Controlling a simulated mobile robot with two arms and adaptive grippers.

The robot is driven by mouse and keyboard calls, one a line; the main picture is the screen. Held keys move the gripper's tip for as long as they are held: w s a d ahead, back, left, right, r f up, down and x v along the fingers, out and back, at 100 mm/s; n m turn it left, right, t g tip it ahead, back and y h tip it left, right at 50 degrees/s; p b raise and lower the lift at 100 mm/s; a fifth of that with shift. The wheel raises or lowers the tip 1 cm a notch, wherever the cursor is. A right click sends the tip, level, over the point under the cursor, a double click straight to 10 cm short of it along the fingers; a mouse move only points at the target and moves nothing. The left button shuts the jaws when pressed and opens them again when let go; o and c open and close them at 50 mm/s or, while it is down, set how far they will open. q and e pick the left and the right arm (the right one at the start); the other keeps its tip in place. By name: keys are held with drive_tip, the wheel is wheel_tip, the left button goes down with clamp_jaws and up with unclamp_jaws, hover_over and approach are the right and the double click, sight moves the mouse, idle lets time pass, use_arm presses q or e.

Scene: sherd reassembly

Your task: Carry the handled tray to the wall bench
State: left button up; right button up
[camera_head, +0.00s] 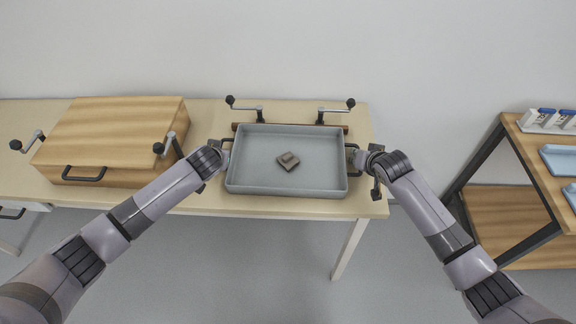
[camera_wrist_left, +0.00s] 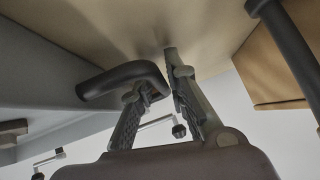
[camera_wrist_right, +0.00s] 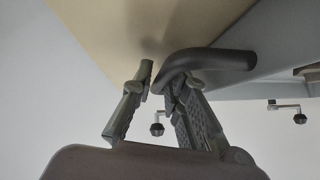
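The handled tray (camera_head: 238,178) is a shallow grey-blue rectangle on the light bench, level as far as I can tell. I cannot tell whether its base touches the bench top. A small brown sherd piece (camera_head: 288,161) lies in its middle. My left gripper (camera_head: 222,149) is at the tray's left handle; in the left wrist view its fingers (camera_wrist_left: 162,88) are closed around the dark handle bar (camera_wrist_left: 120,79). My right gripper (camera_head: 360,157) is at the right handle; in the right wrist view its fingers (camera_wrist_right: 158,88) are closed around that handle bar (camera_wrist_right: 225,60).
A wooden box (camera_head: 115,130) with dark handles stands left on the bench (camera_head: 290,207). A reddish-brown bar (camera_head: 335,127) and crank handles lie behind the tray. At right, a separate wooden shelf unit (camera_head: 525,145) holds blue trays (camera_head: 562,160) and a white rack (camera_head: 540,128). Floor lies between.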

use_arm(q)
drive_tip(key=shift+o, duration=1.3)
drive_tip(key=shift+r, duration=0.1)
use_arm(e)
drive_tip(key=shift+o, duration=1.3)
drive_tip(key=shift+s, duration=0.1)
use_arm(q)
drive_tip(key=v, duration=1.2)
use_arm(e)
drive_tip(key=v, duration=1.2)
